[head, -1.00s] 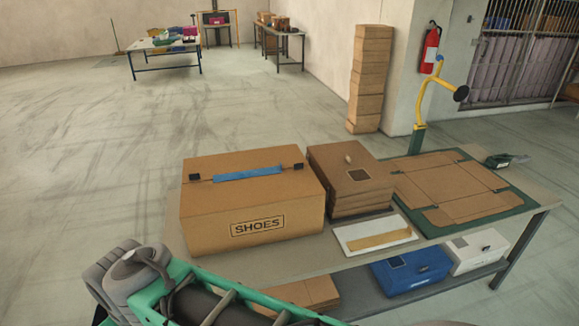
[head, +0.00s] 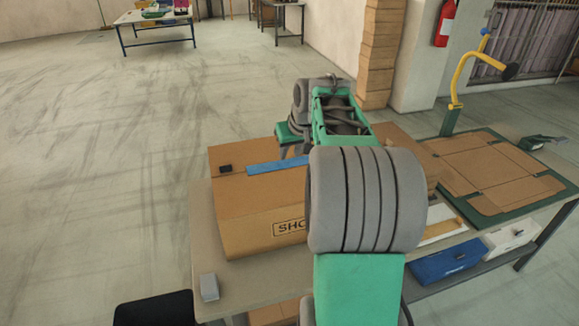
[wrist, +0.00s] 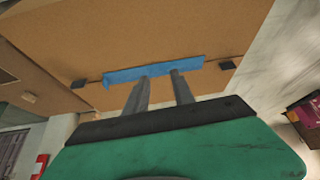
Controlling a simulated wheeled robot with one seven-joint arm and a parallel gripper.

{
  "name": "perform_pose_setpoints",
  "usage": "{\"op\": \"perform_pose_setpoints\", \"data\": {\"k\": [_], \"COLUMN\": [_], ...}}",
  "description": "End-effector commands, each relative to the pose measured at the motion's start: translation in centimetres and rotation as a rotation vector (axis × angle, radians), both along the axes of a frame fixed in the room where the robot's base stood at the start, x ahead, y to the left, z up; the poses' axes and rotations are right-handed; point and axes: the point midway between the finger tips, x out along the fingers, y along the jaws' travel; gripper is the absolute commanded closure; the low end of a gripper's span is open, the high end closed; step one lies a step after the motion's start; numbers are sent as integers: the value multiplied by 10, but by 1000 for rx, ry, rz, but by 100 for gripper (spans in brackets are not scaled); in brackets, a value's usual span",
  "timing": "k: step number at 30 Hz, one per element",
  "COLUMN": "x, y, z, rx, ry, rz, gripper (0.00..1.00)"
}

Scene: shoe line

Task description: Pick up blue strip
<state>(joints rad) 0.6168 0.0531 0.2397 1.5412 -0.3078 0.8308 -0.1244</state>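The blue strip (head: 276,166) lies flat on top of the large cardboard shoe box (head: 255,208). In the wrist view the strip (wrist: 120,75) runs across the box top (wrist: 150,30) between two small dark clips. My gripper (wrist: 159,77) points at the strip, its two grey fingers spread apart with their tips over the strip's middle. I cannot tell whether the tips touch it. Nothing is visibly held.
A second brown box sits right of the shoe box, largely behind my arm. A flat cardboard sheet (head: 487,172) lies on a green mat at the table's right. Blue (head: 448,261) and white (head: 508,238) boxes stand on the lower shelf. A small grey block (head: 209,287) is near the left front edge.

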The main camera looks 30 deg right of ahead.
Motion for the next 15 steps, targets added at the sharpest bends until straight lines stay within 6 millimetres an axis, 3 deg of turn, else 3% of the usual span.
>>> {"op": "perform_pose_setpoints", "data": {"k": [1, 3, 6, 15], "x": [5, 7, 6, 28], "y": [-51, -98, -136, -149], "z": [-12, -17, -21, -50], "rx": [-7, -19, -34, -36], "ry": [-16, -42, -64, -68], "rz": [-37, -62, -77, -76], "gripper": [70, 70, 70, 70]}}
